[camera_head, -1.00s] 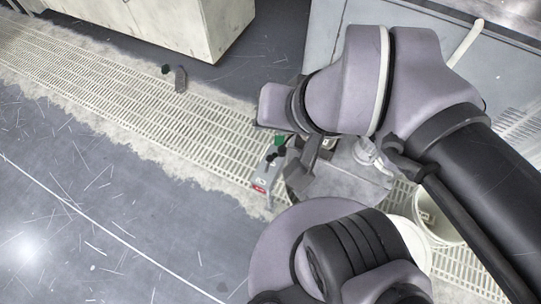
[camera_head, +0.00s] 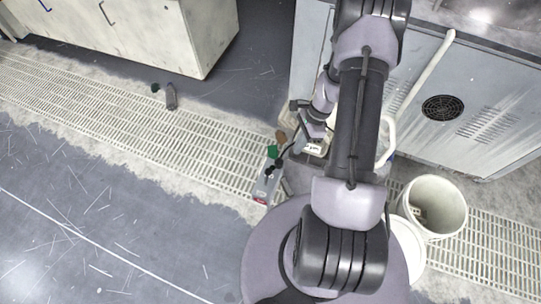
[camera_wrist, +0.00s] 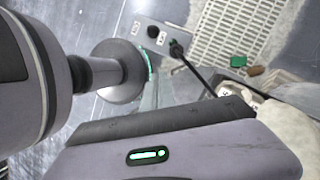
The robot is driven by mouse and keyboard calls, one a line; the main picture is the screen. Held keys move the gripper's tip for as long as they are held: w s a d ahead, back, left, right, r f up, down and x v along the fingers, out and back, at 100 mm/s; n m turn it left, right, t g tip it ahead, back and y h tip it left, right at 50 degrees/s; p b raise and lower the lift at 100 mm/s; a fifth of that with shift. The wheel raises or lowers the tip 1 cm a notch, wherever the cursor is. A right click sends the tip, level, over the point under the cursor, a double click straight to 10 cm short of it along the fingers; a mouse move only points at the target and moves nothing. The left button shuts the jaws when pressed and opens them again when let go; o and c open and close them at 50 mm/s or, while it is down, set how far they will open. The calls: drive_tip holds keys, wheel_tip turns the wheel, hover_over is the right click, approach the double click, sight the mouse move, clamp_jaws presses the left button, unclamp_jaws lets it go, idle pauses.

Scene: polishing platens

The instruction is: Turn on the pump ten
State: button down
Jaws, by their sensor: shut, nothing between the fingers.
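A pale pump-like body (camera_head: 314,149) with a label stands on the floor, mostly hidden behind my arm; a beige part of it (camera_wrist: 285,130) shows at the right of the wrist view. I cannot make out a number or switch on it. A grey power box (camera_head: 266,187) with a red patch lies left of it, with black plugs and a black cable running toward the pump; the box also shows in the wrist view (camera_wrist: 150,33). My gripper (camera_head: 310,132) is shut and empty, close above the pump; I cannot tell whether it touches.
Green (camera_head: 273,152) and brown (camera_head: 281,136) small pieces lie by the box. A white bucket (camera_head: 440,205) stands at right. A grey cabinet (camera_head: 470,110) with a vent is behind. A slatted floor grating (camera_head: 120,115) runs left; the dark floor there is mostly clear.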

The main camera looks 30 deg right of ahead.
sight(267, 176)
drive_tip(key=shift+s+f, duration=0.1)
drive_tip(key=b+x, duration=0.2)
drive_tip(key=x, duration=0.1)
drive_tip(key=a+b+x, duration=0.1)
drive_tip(key=b+x, duration=0.1)
drive_tip(key=x, duration=0.2)
drive_tip(key=w+a+r+b+x, duration=0.1)
drive_tip(key=b+x, duration=0.1)
drive_tip(key=x, duration=0.2)
drive_tip(key=shift+a, duration=0.15)
drive_tip(key=shift+w+a+r, duration=0.15)
drive_tip(key=shift+a+r, duration=0.1)
drive_tip(key=shift+a, duration=0.35)
drive_tip(key=shift+r, duration=0.1)
